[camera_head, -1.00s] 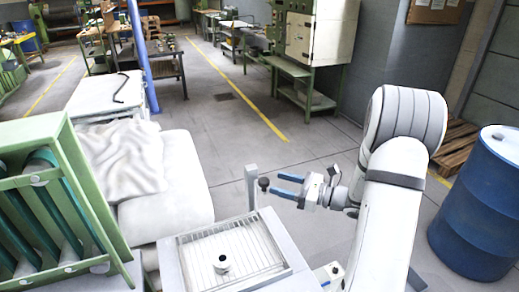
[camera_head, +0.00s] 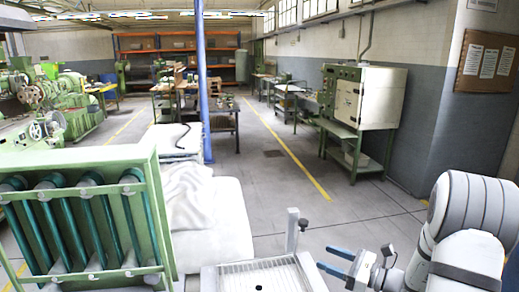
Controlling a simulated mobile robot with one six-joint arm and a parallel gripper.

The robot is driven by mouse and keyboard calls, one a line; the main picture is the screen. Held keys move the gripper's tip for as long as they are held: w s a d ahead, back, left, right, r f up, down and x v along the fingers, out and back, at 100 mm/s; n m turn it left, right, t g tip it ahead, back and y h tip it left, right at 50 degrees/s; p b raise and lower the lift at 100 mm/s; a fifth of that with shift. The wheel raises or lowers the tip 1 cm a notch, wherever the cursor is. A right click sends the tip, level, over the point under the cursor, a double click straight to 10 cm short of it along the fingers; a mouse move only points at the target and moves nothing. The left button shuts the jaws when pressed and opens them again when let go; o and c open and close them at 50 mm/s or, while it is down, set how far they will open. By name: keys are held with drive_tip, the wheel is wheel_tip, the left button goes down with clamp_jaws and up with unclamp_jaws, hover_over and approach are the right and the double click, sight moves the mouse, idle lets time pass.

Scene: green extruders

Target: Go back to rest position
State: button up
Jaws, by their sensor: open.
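My gripper (camera_head: 337,261) is at the lower right of the head view, at the end of my white arm. Its two blue fingers point left and stand apart, with nothing between them. The fingers look apart from the post. The tray has a grille and a small dark spot; its front part is cut off by the picture's lower edge.
A green rack (camera_head: 153,215) with teal tubes stands at the left. White sacks (camera_head: 225,215) lie beside it. A blue pole (camera_head: 201,80) rises behind. A cream cabinet (camera_head: 365,98) stands on a green table at the right. The grey floor between is clear.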

drive_tip(key=s+a+r+n+g+h, duration=0.2)
drive_tip(key=s+a+n+g, duration=0.35)
drive_tip(key=s, duration=0.25)
drive_tip(key=s+a+r+n+g+h, duration=0.1)
drive_tip(key=s+a+n+g+h, duration=0.2)
drive_tip(key=s+a+n+g, duration=0.3)
drive_tip(key=s+d+r+n+t+h, duration=0.4)
drive_tip(key=s+d+n+h, duration=0.3)
drive_tip(key=s+n+h, duration=0.3)
drive_tip(key=n, duration=0.3)
drive_tip(key=shift+t, duration=0.35)
drive_tip(key=shift+d, duration=0.1)
drive_tip(key=shift+c, duration=0.3)
idle(0.7)
